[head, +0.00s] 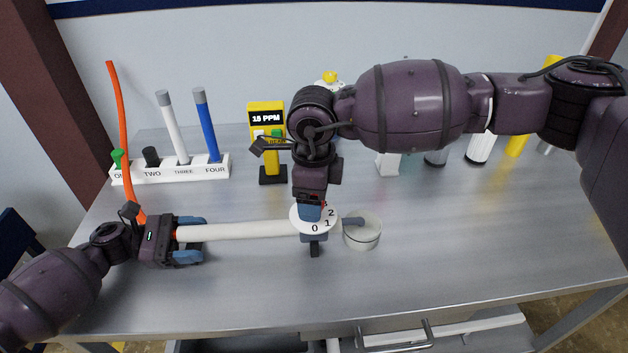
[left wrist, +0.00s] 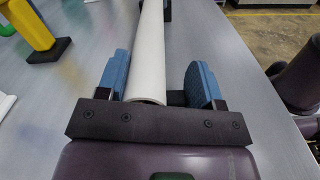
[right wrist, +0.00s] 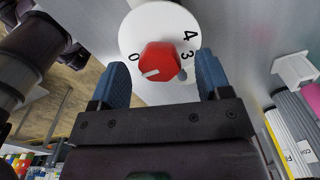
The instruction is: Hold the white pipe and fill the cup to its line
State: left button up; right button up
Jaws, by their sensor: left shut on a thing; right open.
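The white pipe (head: 250,230) lies across the table at front left, running to a white numbered dial (head: 327,222). My left gripper (head: 190,238) is shut on its left end; the pipe (left wrist: 150,50) runs between the blue fingers in the left wrist view. My right gripper (head: 311,210) is open, directly over the dial. In the right wrist view, the dial's red knob (right wrist: 158,60) lies between and just beyond the open fingertips, its white mark near 0. The cup (head: 362,238), pale and round, stands right of the dial under a grey spout (head: 353,221). Its line and level are too small to tell.
A white rack (head: 205,170) with labelled coloured tubes stands at the back left, with an orange hose (head: 122,130) beside it. A yellow meter (head: 266,113) reads 15 PPM. Several bottles stand at the back right. The right front tabletop (head: 480,240) is clear.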

jog(key=shift+f, duration=0.35)
jog(key=shift+c, duration=0.5)
grip_shut()
